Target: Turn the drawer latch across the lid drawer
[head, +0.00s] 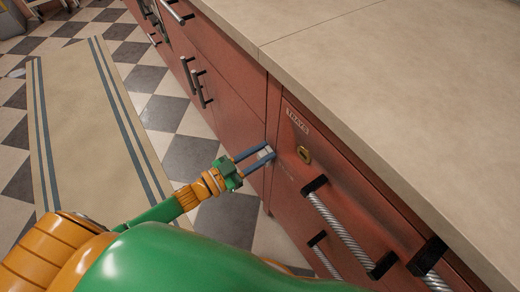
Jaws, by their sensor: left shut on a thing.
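My left gripper (264,154) reaches in from the left to the red cabinet front. Its blue fingers are shut on a small pale piece between the tips, which looks like the drawer latch (265,153); the fingers cover most of it, so its angle is hard to tell. I cannot make out which drawer is the lid drawer. My right gripper is not in view.
A beige countertop (400,70) overhangs the drawers. A striped runner (95,130) lies on the checkered floor, which is open at left.

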